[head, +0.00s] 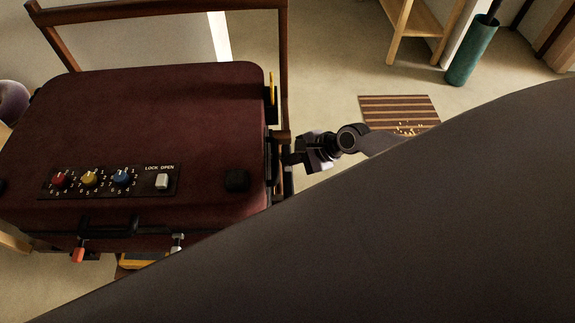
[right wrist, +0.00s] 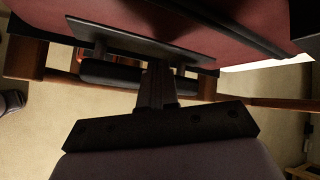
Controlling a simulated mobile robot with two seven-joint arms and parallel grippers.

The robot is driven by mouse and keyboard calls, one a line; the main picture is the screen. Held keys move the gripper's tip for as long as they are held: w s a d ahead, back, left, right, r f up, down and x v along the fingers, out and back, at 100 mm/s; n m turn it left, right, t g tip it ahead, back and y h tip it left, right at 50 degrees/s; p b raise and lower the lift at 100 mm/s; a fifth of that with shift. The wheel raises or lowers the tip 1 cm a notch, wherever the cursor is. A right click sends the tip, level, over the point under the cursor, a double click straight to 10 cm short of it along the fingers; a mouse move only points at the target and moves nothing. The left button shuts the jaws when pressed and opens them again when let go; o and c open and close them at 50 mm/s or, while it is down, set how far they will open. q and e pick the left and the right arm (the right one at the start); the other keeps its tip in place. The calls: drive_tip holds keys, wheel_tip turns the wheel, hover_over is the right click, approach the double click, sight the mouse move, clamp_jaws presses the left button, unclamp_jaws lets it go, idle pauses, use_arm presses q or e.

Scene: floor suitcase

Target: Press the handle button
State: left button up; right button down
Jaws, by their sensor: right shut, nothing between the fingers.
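The maroon suitcase (head: 180,105) lies flat on a wooden frame at the left of the head view. A dark handle on a black plate (right wrist: 130,42) is on the suitcase's side in the right wrist view. Its black bar (right wrist: 105,73) runs across there, with something red partly hidden behind it. My right gripper (head: 291,158) is at the suitcase's right side, its fingers shut and empty. In the right wrist view the fingers (right wrist: 158,72) point at the handle bar and overlap it; I cannot tell whether they touch. No handle button shows clearly. My left gripper is not in view.
The suitcase top has red, yellow and blue dials (head: 90,178) and a white lock button (head: 162,181). A front handle (head: 108,224) hangs near a red-tipped latch (head: 78,255). A striped mat (head: 400,110) lies on open floor. My own arm hides the lower right.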

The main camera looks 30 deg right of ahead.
sight(291, 168)
drive_tip(key=shift+f+b, duration=0.3)
drive_tip(key=shift+f, duration=0.25)
idle(0.4)
drive_tip(key=shift+r, duration=0.15)
drive_tip(key=shift+r+p, duration=0.8)
drive_tip(key=shift+p, duration=0.25)
wheel_tip(291, 168, up, 5)
drive_tip(key=p, duration=0.5)
drive_tip(key=shift+r+p, duration=0.1)
drive_tip(key=shift+p, duration=0.25)
idle(0.3)
